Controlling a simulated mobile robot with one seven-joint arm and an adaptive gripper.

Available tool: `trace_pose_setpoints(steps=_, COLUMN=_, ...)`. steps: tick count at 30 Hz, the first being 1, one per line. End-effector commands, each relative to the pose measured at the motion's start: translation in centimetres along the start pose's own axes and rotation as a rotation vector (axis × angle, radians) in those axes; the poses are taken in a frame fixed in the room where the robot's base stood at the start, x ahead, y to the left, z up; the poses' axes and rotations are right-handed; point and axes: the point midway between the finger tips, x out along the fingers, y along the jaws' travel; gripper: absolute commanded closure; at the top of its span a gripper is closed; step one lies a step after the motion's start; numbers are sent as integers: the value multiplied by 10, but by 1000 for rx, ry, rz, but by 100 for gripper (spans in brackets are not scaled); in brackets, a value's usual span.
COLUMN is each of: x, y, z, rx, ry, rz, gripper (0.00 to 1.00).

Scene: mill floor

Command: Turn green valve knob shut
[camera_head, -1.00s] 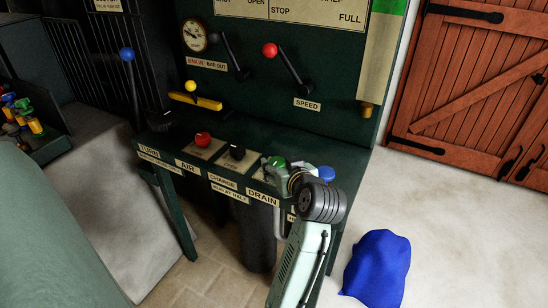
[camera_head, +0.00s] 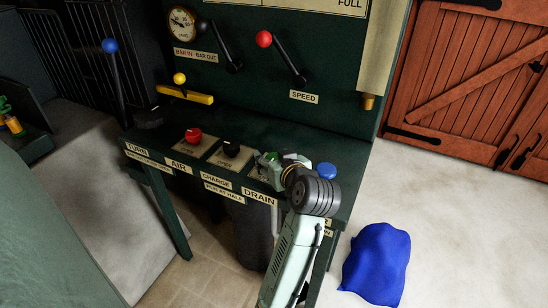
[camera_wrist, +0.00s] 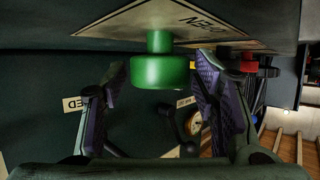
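The green valve knob (camera_wrist: 160,72) is at the upper middle of the wrist view, on a short stem below a pale plate (camera_wrist: 165,22) marked OPEN. My gripper (camera_wrist: 160,80) has its two purple-padded fingers apart, one on each side of the knob. Narrow gaps seem to show beside the knob; I cannot tell if either pad touches it. In the head view my gripper (camera_head: 268,166) is at the bench above the DRAIN label (camera_head: 258,196) and largely hides the knob there.
A black knob (camera_head: 231,148) and a red knob (camera_head: 193,134) stand to the left on the bench. A blue knob (camera_head: 326,171) is close to my wrist on the right. Levers rise from the back panel.

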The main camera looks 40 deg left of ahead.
Motion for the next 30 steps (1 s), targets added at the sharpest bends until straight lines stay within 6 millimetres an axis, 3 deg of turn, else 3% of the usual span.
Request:
trace_pose_setpoints(steps=18, x=0, y=0, z=0, rx=0, ry=0, rz=0, gripper=89)
trace_pose_setpoints(steps=30, x=0, y=0, z=1, rx=27, ry=-1, rz=73, gripper=90)
